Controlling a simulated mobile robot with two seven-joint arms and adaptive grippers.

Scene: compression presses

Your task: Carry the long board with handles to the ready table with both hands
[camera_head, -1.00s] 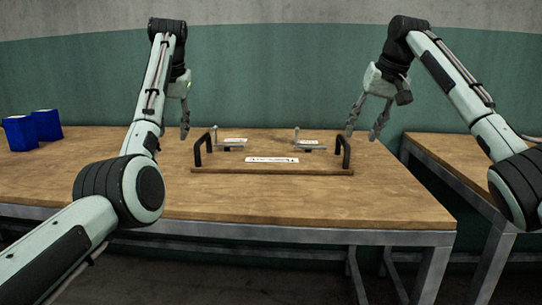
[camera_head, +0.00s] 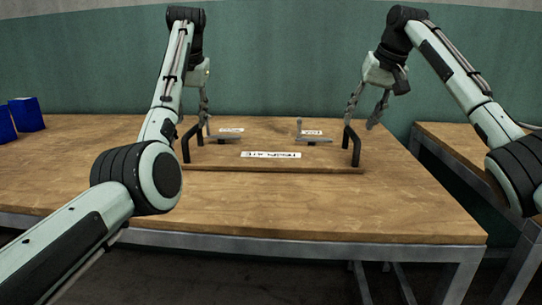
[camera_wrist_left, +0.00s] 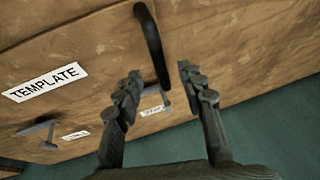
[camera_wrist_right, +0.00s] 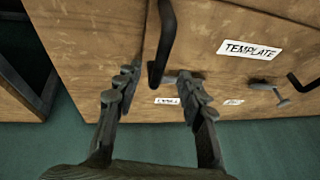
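The long board (camera_head: 225,160) lies flat on a wooden table, with a "TEMPLATE" label and a black upright handle at each end. My left gripper (camera_head: 203,118) is open just above and behind the left handle (camera_head: 187,143). In the left wrist view, that handle (camera_wrist_left: 152,45) shows between the parted fingertips (camera_wrist_left: 160,78). My right gripper (camera_head: 364,112) is open above the right handle (camera_head: 354,146). In the right wrist view, that handle (camera_wrist_right: 165,40) appears between the parted fingertips (camera_wrist_right: 159,78). Neither gripper is closed on a handle. I cannot tell which table is the ready table.
Two grey toggle clamps (camera_head: 222,138) (camera_head: 312,138) stand on the board, near small labels. Blue boxes (camera_head: 27,113) stand at the far left of the table (camera_head: 300,215). A second wooden table (camera_head: 450,150) stands at the right across a gap. A green wall is behind.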

